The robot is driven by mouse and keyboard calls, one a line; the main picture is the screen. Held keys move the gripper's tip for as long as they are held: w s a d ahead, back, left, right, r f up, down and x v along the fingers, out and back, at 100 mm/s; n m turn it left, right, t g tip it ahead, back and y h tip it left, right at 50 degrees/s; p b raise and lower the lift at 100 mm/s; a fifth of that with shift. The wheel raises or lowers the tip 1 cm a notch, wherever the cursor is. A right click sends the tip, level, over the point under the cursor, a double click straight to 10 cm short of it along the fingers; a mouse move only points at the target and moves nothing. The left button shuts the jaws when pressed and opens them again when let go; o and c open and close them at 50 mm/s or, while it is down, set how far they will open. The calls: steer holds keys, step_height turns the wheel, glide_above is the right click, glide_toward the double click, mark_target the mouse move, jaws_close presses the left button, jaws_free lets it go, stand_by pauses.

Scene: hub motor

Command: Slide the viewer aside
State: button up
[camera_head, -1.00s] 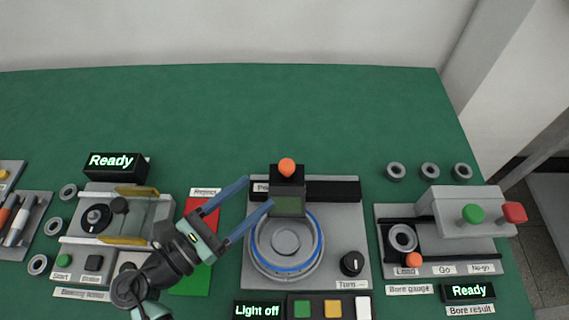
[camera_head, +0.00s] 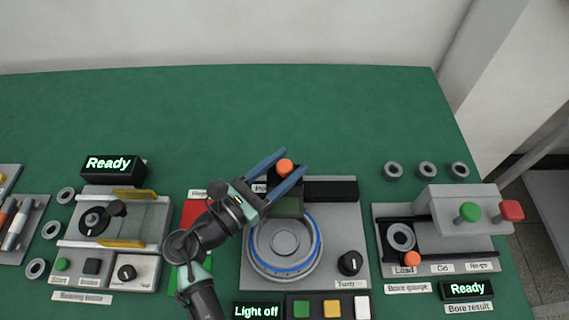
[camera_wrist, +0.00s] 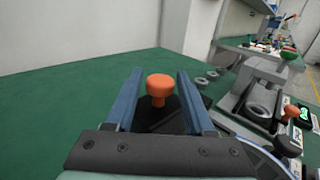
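The viewer (camera_head: 289,206) is a dark block with a greenish window and an orange knob (camera_head: 285,167) on top. It stands at the back of the grey turntable station, over the rear of the round plate with the blue ring (camera_head: 284,246). My gripper (camera_head: 292,161) is open, with its blue fingers on either side of the orange knob. In the wrist view the knob (camera_wrist: 160,86) sits between the two fingers, with a gap visible on both sides. The viewer's lower part is partly hidden by my gripper in the wrist view.
A dark rail (camera_head: 331,189) runs right from the viewer along the station's back, and it is clear. The bore gauge (camera_head: 440,230) stands at right, with several grey rings behind it. A bearing station (camera_head: 110,225) is at left. The green table behind is empty.

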jaws_close()
stand_by(1.1)
